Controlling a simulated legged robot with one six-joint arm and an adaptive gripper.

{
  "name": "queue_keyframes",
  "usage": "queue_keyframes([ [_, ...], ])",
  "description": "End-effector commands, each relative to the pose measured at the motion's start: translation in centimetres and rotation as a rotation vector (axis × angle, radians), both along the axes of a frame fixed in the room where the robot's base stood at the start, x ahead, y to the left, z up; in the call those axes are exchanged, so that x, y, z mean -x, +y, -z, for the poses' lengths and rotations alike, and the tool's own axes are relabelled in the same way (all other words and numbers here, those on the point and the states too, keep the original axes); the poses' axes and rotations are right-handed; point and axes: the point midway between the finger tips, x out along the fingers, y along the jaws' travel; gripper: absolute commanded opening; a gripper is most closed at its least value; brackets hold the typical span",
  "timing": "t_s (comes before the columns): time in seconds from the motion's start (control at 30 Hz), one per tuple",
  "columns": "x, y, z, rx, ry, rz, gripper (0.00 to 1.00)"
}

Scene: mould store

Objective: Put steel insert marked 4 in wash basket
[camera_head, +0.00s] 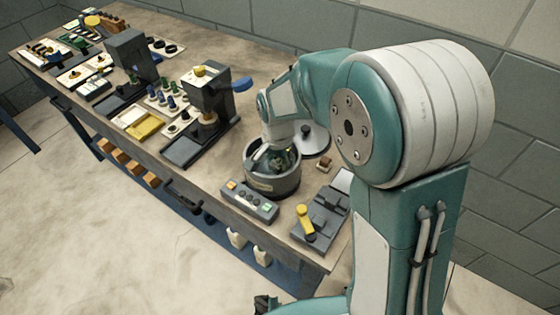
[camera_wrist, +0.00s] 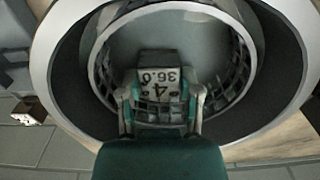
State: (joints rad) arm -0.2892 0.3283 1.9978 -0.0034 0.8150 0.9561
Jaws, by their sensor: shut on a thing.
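The steel insert marked 4 (camera_wrist: 160,80) is a small pale block with "4" and "36.0" on its top face. My gripper (camera_wrist: 160,104) is shut on it, with one finger on each side, in the wrist view. The wash basket (camera_wrist: 236,58) is a round mesh-walled basket; the insert shows inside its rim outline, near its lower wall. Whether the insert touches the basket floor I cannot tell. In the head view the basket sits in a round grey tub (camera_head: 272,184), and my gripper (camera_head: 281,158) reaches down into it. The insert is hidden there.
A round grey lid with a knob (camera_head: 312,140) lies behind the tub. A control box with buttons (camera_head: 250,202) stands in front, and a grey fixture with a yellow handle (camera_head: 306,224) to the right. A small brown block (camera_head: 324,163) lies nearby. Presses and trays fill the bench's left.

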Motion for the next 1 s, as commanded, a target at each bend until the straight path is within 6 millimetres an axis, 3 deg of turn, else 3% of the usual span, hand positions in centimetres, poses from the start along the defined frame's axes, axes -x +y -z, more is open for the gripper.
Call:
queue_keyframes([
  [0.1, 0.0, 0.3, 0.2, 0.002, 0.000, -0.002, 0.00],
  [0.13, 0.0, 0.3, 0.3, 0.003, 0.001, -0.002, 0.54],
  [0.2, 0.0, 0.2, 0.2, 0.002, 0.001, -0.002, 0.79],
  [0.67, 0.0, -0.1, -0.1, -0.001, 0.000, -0.001, 0.79],
  [0.77, -0.1, 0.0, -1.0, -0.001, -0.002, -0.001, 0.79],
  [1.0, -0.1, 0.0, -5.8, -0.001, -0.003, -0.001, 0.79],
])
